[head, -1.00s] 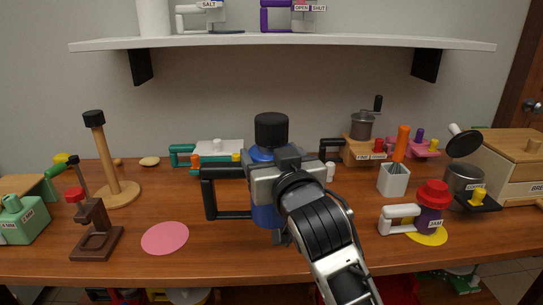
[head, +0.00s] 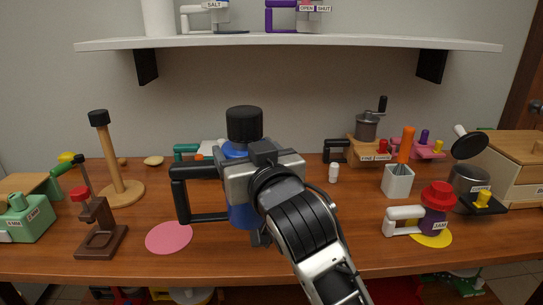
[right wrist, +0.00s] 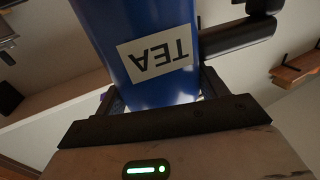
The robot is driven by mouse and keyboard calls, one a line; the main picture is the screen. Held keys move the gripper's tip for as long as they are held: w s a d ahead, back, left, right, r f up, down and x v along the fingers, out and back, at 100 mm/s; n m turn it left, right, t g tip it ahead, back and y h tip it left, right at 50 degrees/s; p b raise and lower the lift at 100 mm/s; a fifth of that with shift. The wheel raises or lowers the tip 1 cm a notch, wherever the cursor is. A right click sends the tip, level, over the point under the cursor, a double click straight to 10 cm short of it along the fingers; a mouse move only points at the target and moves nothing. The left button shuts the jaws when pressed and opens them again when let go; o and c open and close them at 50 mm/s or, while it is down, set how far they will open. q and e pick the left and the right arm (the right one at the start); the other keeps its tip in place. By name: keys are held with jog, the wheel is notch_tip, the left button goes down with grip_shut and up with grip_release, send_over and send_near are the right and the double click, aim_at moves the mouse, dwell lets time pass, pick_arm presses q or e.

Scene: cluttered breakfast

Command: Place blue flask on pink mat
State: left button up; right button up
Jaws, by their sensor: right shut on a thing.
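The blue flask (head: 240,215) has a black cap and a black side handle that points left. My right gripper (head: 250,180) is shut on its body and holds it upright above the table; the gripper and arm hide much of the flask. In the right wrist view the flask (right wrist: 150,85) fills the space at the jaws, with a TEA label upside down. The round pink mat (head: 168,238) lies flat and empty on the table, to the left of the flask. My left gripper is not in view.
Left of the mat stand a brown stand (head: 100,235) and a wooden post (head: 115,165). To the right are a white cup with an orange handle (head: 398,182) and a JAM jar (head: 435,208) on a yellow mat (head: 432,240). A shelf (head: 290,42) hangs above.

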jog(key=a+n+g+y, duration=0.1)
jog(key=a, duration=0.3)
jog(key=a+n+y, duration=0.1)
jog(key=a+y, duration=0.1)
jog(key=a, duration=0.2)
jog(key=a+n+g+y, duration=0.1)
jog(key=a, duration=0.3)
jog(key=shift+w+a+r+n+g+y, duration=0.15)
jog(key=shift+a+r+n+g+y, duration=0.1)
jog(key=shift+r+n+g+y, duration=0.05)
jog(key=a+f+n+g+y, duration=0.3)
jog(key=a, duration=0.6)
jog(key=w+d+f+n+g+y, duration=0.1)
jog(key=w, duration=0.7)
jog(key=shift+w+f+g, duration=0.4)
jog(key=shift+f, duration=0.1)
